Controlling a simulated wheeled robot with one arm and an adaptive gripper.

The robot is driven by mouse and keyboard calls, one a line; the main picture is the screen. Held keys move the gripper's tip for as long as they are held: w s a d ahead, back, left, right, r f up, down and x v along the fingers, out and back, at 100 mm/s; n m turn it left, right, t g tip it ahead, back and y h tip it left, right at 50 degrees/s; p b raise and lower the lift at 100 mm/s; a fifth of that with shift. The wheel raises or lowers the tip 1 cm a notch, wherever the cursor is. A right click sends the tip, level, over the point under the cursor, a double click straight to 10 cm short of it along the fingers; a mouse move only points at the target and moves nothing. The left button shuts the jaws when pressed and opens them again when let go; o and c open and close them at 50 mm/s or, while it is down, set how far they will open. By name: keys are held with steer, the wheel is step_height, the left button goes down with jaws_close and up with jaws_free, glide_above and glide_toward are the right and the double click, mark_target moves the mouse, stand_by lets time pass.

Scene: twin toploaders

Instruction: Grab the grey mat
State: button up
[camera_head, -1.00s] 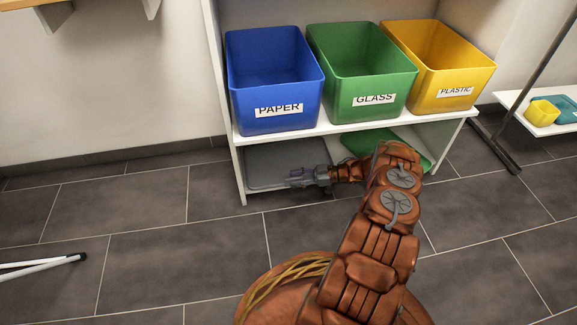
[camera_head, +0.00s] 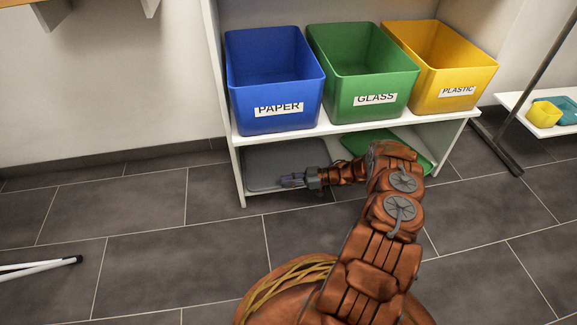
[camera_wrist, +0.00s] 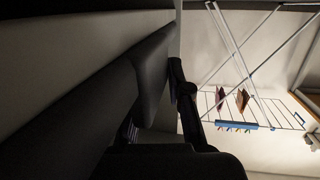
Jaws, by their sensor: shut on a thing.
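The grey mat (camera_head: 268,158) lies on the lower level of the white shelf, under the blue bin. My gripper (camera_head: 284,181) is at the mat's front right edge, pointing left, shut on that edge. In the wrist view a dark slanting surface, which looks like the mat (camera_wrist: 75,110), fills the left side, with a dark finger (camera_wrist: 184,88) of my gripper beside it. The other finger is not clearly seen there.
Blue paper (camera_head: 272,85), green glass (camera_head: 365,80) and yellow plastic (camera_head: 443,75) bins stand on the shelf board (camera_head: 345,125) above. A green mat (camera_head: 372,143) lies to the right. A drying rack (camera_wrist: 262,108) shows in the wrist view. Open floor lies in front.

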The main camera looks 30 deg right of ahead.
jaws_close()
steer(key=shift+r, duration=0.1)
